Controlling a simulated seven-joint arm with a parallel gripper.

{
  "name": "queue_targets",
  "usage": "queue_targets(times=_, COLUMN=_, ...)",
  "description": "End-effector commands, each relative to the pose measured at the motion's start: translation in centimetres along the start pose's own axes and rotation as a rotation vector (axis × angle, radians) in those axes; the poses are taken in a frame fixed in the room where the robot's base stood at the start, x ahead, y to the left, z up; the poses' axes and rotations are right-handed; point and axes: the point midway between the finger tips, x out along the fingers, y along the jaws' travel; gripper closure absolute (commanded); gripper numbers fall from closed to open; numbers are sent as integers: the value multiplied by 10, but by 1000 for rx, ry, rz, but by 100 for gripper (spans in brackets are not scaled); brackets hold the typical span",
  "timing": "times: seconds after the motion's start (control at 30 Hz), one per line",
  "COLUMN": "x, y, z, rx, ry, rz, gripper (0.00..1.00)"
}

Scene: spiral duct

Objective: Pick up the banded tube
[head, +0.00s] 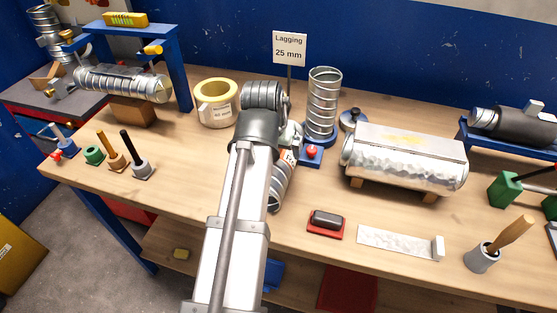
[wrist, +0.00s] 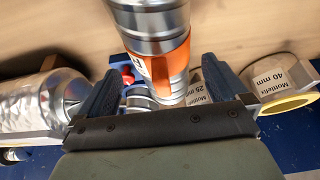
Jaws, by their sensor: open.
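The banded tube is a silver spiral duct with an orange band. In the head view its lower part (head: 279,190) shows just right of my arm, tilted, with its upper end hidden by my wrist. In the wrist view the tube (wrist: 150,22) comes in from the top, and its orange band (wrist: 165,67) is between my two fingers. My gripper (wrist: 160,80) is open, with a gap on each side of the tube. I cannot tell whether either finger touches it. In the head view the fingers are mostly hidden behind my wrist.
An upright spiral duct (head: 322,105) on a blue base and a red knob (head: 311,151) stand close behind. A wrapped silver duct (head: 405,160) lies to the right. A yellow-rimmed roll (head: 216,105) stands left. The bench front holds a red-based block (head: 326,223) and a flat strip (head: 395,241).

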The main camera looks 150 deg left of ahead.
Motion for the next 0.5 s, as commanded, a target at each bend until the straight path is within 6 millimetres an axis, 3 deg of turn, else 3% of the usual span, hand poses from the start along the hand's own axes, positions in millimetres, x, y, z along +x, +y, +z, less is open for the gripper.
queue_targets(times=0.27, x=10, y=0, z=2, rx=0, ry=-1, rz=0, gripper=0)
queue_targets(times=0.5, x=36, y=0, z=8, rx=0, ry=-2, rz=0, gripper=0)
